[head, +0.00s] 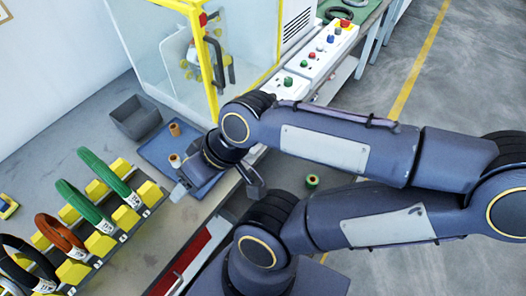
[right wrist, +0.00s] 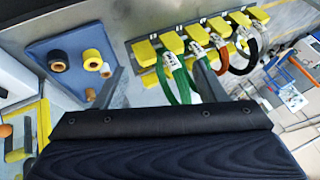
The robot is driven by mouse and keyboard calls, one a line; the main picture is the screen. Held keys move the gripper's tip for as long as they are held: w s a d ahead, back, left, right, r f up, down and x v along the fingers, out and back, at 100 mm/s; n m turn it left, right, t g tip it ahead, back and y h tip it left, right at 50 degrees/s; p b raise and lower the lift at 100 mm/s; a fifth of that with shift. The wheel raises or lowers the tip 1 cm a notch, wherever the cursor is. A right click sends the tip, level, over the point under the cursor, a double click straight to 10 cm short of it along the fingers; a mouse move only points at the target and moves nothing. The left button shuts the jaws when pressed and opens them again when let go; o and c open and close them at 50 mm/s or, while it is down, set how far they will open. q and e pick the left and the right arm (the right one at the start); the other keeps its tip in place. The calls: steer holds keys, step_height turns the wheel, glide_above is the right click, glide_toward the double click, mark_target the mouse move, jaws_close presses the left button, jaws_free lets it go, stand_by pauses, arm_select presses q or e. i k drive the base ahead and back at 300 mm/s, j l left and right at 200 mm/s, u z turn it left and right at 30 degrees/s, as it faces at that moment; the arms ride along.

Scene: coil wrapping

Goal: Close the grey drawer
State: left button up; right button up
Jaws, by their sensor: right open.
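Below the front edge of the workbench, in the head view, an opening with a red inner face and a pale edge (head: 183,262) shows, partly hidden by my arm. I cannot tell for sure whether it is the grey drawer or how far it stands out. My right gripper (head: 218,188) is open and empty above the bench's front edge, at the corner of a blue tray. Its two fingers also show wide apart in the right wrist view (right wrist: 158,85). No drawer is visible in the right wrist view. My left gripper is out of sight.
The blue tray (head: 157,147) holds tape rolls; a grey bin (head: 135,118) stands behind it. A rack with yellow blocks (head: 126,217) carries several coils at the left. A yellow-framed machine (head: 207,70) stands behind. Open floor (head: 460,100) lies to the right.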

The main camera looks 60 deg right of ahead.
mark_target(278, 170)
steer(key=k+l+z, duration=0.2)
steer(key=k+l, duration=0.5)
steer(key=z, duration=1.95)
steer(key=l+u, duration=0.15)
steer(key=u, duration=0.2)
steer(key=l+u, duration=0.15)
steer(key=u, duration=0.15)
steer(key=k, duration=0.05)
